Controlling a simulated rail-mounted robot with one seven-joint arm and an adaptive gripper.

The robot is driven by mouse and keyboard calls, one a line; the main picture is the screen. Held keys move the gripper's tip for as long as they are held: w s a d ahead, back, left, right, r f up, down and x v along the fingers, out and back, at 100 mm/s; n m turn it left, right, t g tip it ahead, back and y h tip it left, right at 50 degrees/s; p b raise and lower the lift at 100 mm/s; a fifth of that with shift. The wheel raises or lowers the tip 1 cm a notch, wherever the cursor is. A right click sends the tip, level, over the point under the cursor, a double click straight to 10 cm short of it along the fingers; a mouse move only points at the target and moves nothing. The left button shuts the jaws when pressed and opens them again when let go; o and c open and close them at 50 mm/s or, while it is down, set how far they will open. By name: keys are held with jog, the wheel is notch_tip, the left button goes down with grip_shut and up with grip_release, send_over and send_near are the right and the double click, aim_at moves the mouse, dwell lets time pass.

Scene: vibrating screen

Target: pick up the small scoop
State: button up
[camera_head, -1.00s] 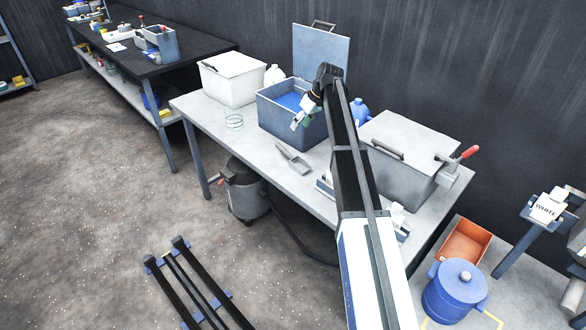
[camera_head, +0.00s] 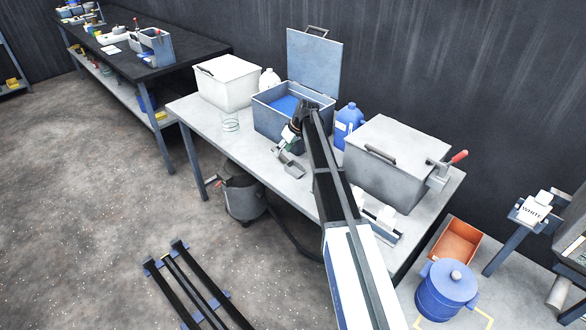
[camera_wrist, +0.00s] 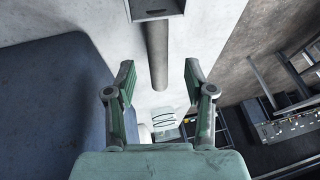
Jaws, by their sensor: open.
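The small scoop (camera_head: 293,169) is grey metal and lies on the light-topped table, in front of the open grey-blue bin. In the wrist view its round handle (camera_wrist: 157,55) points down the picture, and part of its bowl shows at the top edge. My gripper (camera_head: 283,152) is at the handle end of the scoop and hides much of the handle in the head view. In the wrist view my gripper (camera_wrist: 158,80) is open, with one finger on each side of the handle's line and visible gaps to both. I cannot tell the exact height of the fingers.
The open bin (camera_head: 270,125) with blue contents stands close behind my gripper; its wall fills the left of the wrist view. A wire-like round item (camera_head: 230,123) is to the left. A lidded grey box (camera_head: 385,185) and blue jug (camera_head: 347,122) stand right.

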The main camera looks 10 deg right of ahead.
jog(key=shift+p+x, duration=0.95)
jog(key=shift+x, duration=1.3)
jog(key=shift+w+d, duration=0.1)
jog(key=c, duration=1)
grip_shut()
jog(key=shift+r, duration=0.2)
notch_tip(320, 180, up, 20)
jog(key=b, duration=0.5)
jog(key=shift+f, duration=0.15)
